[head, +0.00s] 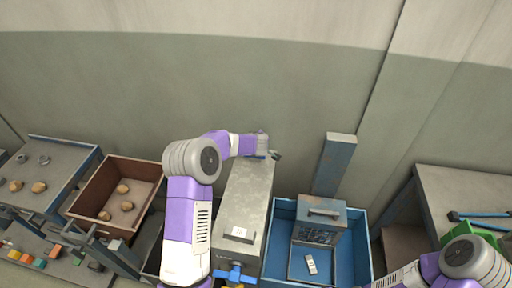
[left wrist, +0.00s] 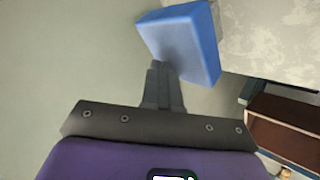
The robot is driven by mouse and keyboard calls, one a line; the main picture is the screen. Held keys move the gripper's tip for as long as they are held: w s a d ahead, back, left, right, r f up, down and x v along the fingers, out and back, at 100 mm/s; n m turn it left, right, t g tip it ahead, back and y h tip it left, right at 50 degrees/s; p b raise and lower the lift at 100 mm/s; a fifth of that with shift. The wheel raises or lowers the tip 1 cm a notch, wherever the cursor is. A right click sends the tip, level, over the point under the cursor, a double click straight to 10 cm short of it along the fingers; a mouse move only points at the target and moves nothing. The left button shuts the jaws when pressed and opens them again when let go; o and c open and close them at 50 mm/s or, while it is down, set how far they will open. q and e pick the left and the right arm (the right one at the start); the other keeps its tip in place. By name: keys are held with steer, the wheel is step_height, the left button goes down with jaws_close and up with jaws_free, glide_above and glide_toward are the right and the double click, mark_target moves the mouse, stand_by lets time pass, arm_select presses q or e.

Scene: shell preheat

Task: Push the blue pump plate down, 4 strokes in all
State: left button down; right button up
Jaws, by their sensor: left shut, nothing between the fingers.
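The blue pump plate (left wrist: 196,36) shows large in the left wrist view, beside the pale worn top of the grey metal housing. In the head view only a small blue patch (head: 260,157) shows at the housing's far end, mostly hidden by my left wrist. My left gripper (left wrist: 158,66) is shut and empty, its fingertips right at the face of the plate. I cannot tell whether they touch it. In the head view my left gripper (head: 276,155) is at the far end of the grey housing (head: 248,195). My right gripper is out of view.
A brown box (head: 133,213) with several round tan pieces stands left of the housing. A blue bin (head: 350,262) with a grey metal box (head: 321,215) and a blue post (head: 335,162) stand to the right. A blue valve handle (head: 235,274) juts from the housing's near end. The wall is close behind.

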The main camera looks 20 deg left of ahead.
arm_select(q)
steer(key=shift+s+f+b, duration=0.1)
steer(key=shift+f+b, duration=0.7)
steer(key=shift+f, duration=1)
stand_by(1.2)
steer(key=shift+r, duration=0.1)
steer(key=shift+r+p, duration=2.1)
steer(key=shift+p, duration=0.5)
step_height(320, 180, up, 5)
steer(key=p, duration=0.6)
steer(key=shift+r, duration=0.1)
stand_by(1.1)
